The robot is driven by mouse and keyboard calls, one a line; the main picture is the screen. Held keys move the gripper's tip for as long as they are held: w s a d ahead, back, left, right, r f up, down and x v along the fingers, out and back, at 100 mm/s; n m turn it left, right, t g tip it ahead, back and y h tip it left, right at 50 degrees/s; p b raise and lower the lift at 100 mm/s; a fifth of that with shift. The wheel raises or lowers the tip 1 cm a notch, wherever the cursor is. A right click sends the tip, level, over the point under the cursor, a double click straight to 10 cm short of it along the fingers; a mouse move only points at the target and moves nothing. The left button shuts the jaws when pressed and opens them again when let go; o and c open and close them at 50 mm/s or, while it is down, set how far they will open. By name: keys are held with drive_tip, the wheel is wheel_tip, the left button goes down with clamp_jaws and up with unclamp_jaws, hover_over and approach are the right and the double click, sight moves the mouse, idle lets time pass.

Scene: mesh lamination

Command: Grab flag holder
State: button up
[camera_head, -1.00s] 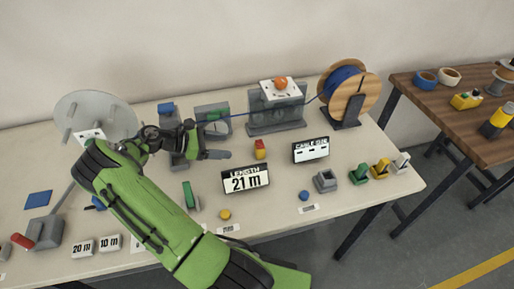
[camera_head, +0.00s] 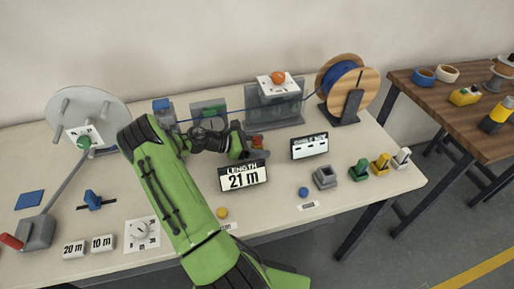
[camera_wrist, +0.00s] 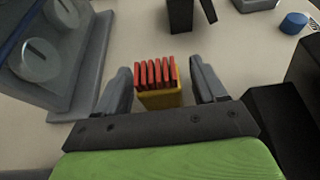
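The flag holder, a small yellow block with a row of red flags standing on top, sits on the table. In the wrist view the flag holder (camera_wrist: 158,92) lies between the two fingers of my gripper (camera_wrist: 159,68), with a gap on each side. My gripper is open and not closed on it. In the head view the red top of the flag holder (camera_head: 257,140) shows just beside my gripper (camera_head: 252,149), which hides the rest.
The length display (camera_head: 243,176) stands close in front of my gripper. A grey machine (camera_head: 276,107) with a blue cable stands behind it. The cable display (camera_head: 310,146) and cable reel (camera_head: 347,80) are to the right. A blue button (camera_head: 303,191) lies on clear table.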

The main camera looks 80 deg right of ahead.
drive_tip(key=c, duration=0.9)
